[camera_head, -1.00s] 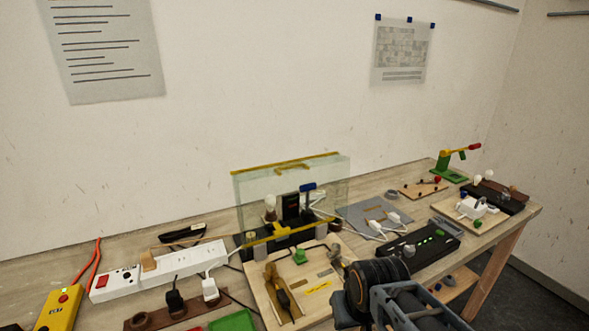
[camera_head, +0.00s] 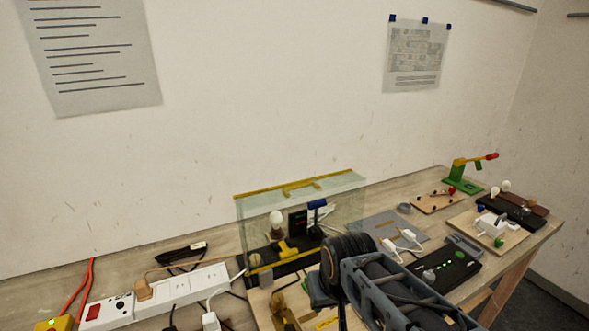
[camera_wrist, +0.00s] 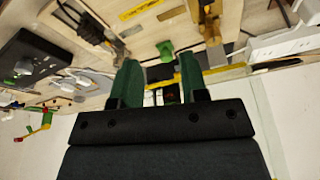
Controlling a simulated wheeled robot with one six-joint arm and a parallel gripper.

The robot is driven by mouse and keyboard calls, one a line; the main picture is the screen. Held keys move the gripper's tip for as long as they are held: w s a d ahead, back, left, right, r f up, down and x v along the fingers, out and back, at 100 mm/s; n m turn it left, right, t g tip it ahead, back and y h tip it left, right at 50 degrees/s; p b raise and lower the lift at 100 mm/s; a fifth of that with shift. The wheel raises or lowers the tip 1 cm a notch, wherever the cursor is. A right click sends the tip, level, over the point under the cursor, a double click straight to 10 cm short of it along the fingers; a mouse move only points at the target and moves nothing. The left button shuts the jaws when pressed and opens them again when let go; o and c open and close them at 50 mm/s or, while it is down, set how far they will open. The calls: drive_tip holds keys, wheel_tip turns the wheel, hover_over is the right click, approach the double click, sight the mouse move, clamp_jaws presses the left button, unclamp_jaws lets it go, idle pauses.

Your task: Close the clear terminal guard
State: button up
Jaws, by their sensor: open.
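The clear terminal guard (camera_head: 344,212) stands upright on the bench, with a yellow-trimmed top edge (camera_head: 270,192) and a yellow handle there. A lower yellow bar and handle (camera_head: 290,249) show at its front. Behind the clear panels are a white bulb (camera_head: 276,218), a black block and a blue-topped part. My gripper (camera_wrist: 158,62) shows two green fingers set apart, with nothing held between them. Yellow trim (camera_wrist: 224,70) shows just beyond the fingers in the wrist view. In the head view my arm stands right of and in front of the guard, and its fingertips cannot be made out.
A white power strip (camera_head: 170,292) lies left of the guard. A black strip with green lights (camera_head: 440,272) and white plugs (camera_head: 408,240) lie to the right. A green stand with a red-tipped yellow lever (camera_head: 470,172) is at the back right. Loose cables run around the guard.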

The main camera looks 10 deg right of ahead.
drive_tip(key=w+r+m+g+p, duration=0.1)
drive_tip(key=w+r+m+p, duration=0.2)
drive_tip(key=w+r, duration=0.3)
drive_tip(key=w+r+m+p, duration=0.3)
drive_tip(key=w+r, duration=0.4)
drive_tip(key=r, duration=0.2)
drive_tip(key=w+r+m+g+p, duration=0.1)
drive_tip(key=w+r+m+p, duration=0.1)
drive_tip(key=w+r, duration=0.4)
drive_tip(key=shift+w+r+m+g+p, duration=0.2)
drive_tip(key=shift+r+p, duration=0.2)
drive_tip(key=shift+r, duration=0.25)
drive_tip(key=shift+w+r+m+g+p, duration=0.1)
drive_tip(key=shift+r+m+p, duration=0.1)
drive_tip(key=shift+r+p, duration=0.35)
drive_tip(key=shift+w+r+m+g+p, duration=0.8)
drive_tip(key=shift+w+r+m+p, duration=0.55)
drive_tip(key=shift+w+m, duration=2.2)
drive_tip(key=shift+n, duration=0.35)
drive_tip(key=f, duration=1.2)
drive_tip(key=shift+s+d+f, duration=0.1)
drive_tip(key=shift+s+f, duration=0.1)
drive_tip(key=shift+f, duration=0.15)
clamp_jaws()
